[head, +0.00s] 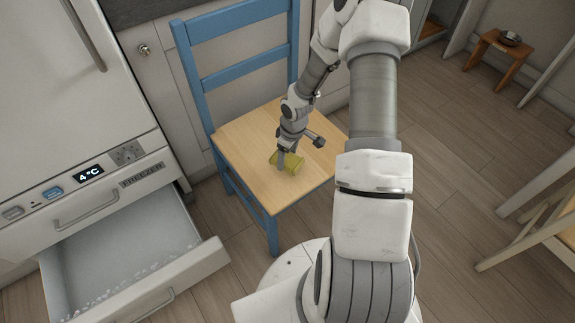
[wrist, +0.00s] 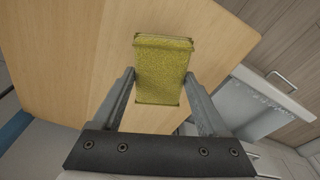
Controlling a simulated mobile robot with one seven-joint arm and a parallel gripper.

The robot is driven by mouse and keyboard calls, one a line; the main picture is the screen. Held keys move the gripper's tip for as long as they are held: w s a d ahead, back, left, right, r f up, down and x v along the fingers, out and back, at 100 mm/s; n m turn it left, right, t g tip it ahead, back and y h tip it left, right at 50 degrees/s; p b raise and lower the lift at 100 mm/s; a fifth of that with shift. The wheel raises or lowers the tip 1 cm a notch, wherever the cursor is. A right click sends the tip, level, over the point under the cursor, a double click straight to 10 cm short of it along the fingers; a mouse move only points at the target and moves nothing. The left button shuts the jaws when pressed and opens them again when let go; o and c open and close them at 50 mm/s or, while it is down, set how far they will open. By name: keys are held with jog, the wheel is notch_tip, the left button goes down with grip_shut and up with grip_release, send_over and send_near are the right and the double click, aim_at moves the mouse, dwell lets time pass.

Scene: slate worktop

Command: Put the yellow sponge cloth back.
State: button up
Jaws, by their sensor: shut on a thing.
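The yellow sponge cloth (head: 290,160) is at the wooden seat of a blue chair, in the middle of the head view. It also shows in the wrist view (wrist: 162,72) as a textured yellow block between the two fingers. My gripper (wrist: 160,88) is shut on the sponge cloth, one finger on each side of it. In the head view my gripper (head: 284,158) points down at the seat. I cannot tell whether the cloth touches the seat or is held just above it.
The blue chair (head: 233,73) with its pale wooden seat (head: 240,135) stands by the cabinets. An open freezer drawer (head: 130,262) with frost inside juts out at lower left. A small wooden stool (head: 497,55) with a dark bowl (head: 510,38) stands at upper right. The floor at right is mostly clear.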

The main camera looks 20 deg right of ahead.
aim_at(289, 159)
jog(key=shift+f+b, duration=0.8)
jog(key=shift+f, duration=1.1)
jog(key=shift+f, duration=0.1)
jog(key=o, duration=1.2)
jog(key=r+p, duration=0.1)
jog(key=r, duration=0.3)
jog(key=s+r+p, duration=0.1)
jog(key=r+p, duration=0.1)
jog(key=r, duration=0.2)
jog(key=r+p, duration=0.1)
jog(key=r, duration=0.3)
jog(key=shift+s+d+r+p, duration=0.1)
jog(key=shift+s+d+p, duration=0.05)
jog(key=shift+d+p, duration=0.25)
